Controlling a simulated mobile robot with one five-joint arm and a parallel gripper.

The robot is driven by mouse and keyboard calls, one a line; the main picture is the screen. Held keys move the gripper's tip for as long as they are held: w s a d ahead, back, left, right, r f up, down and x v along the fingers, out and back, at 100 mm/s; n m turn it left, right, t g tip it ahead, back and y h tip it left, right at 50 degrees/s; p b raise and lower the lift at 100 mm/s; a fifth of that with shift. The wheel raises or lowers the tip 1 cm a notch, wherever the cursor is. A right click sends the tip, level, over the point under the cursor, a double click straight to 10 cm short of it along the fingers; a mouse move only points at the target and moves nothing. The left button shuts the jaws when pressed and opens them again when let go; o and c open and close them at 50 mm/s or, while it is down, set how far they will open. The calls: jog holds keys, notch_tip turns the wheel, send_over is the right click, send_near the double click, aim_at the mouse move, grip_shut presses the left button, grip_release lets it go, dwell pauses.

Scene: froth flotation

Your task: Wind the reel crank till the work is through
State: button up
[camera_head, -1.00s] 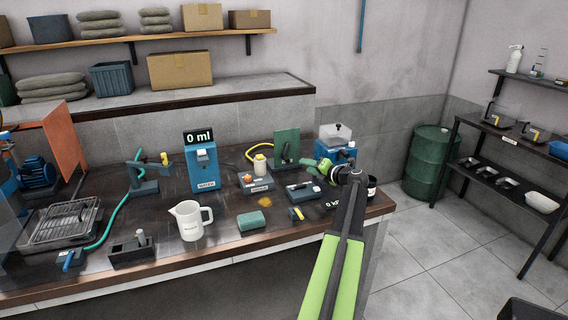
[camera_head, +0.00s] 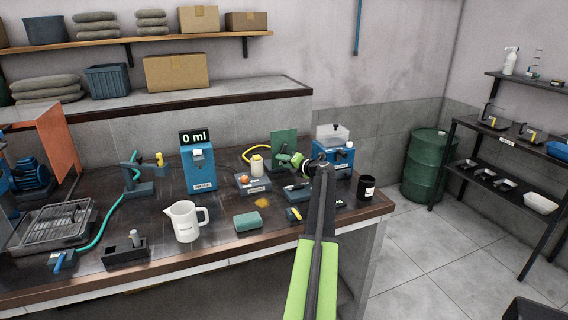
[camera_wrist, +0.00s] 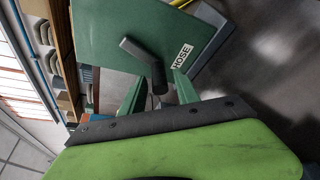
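The hose reel is a green upright panel (camera_head: 284,141) at the back of the bench. In the wrist view the panel (camera_wrist: 125,22) fills the upper middle, with a label reading HOSE. A dark grey bent crank (camera_wrist: 142,53) stands out from it. My gripper (camera_wrist: 160,76) has its two green fingers apart, either side of the crank's lower part; I see no clear contact. In the head view my gripper (camera_head: 291,160) is in front of the panel and hides the crank.
A yellow hose (camera_head: 254,150) lies left of the panel. Close by are a blue machine (camera_head: 341,163), a black jar (camera_head: 366,189), a green sponge (camera_head: 248,221) and a white jug (camera_head: 186,222). A blue dispenser (camera_head: 198,171) reads 0 ml.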

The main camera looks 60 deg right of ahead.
grip_shut()
jog(key=shift+w+a+r+m+t+b, duration=0.15)
jog(key=shift+a+m+t+b, duration=0.15)
jog(key=shift+m+b, duration=0.15)
jog(key=shift+w+a+f+m+t+b, duration=0.15)
jog(key=shift+m+t+b, duration=0.15)
jog(key=shift+m, duration=0.25)
jog(key=shift+w+a+r+m+t+y+b, duration=0.2)
jog(key=shift+r+m+t+b, duration=0.1)
jog(key=shift+m, duration=0.25)
jog(key=shift+w+a+r+m+t+y+b, duration=0.1)
jog(key=shift+a+r+m+t+b, duration=0.15)
jog(key=shift+m, duration=0.3)
jog(key=shift+w+a+r+m+t+h+b, duration=0.15)
jog(key=shift+r+m+t+b, duration=0.25)
jog(key=shift+m, duration=0.5)
jog(key=shift+w+a+r+m+t+h+b, duration=0.2)
jog(key=shift+r+m, duration=0.25)
jog(key=shift+m, duration=0.45)
jog(key=shift+w+a+r+m+t+h+b, duration=0.1)
jog(key=shift+r+m+t+b, duration=0.3)
jog(key=shift+m, duration=0.5)
jog(key=shift+r, duration=0.1)
jog(key=shift+o, duration=0.8)
grip_release()
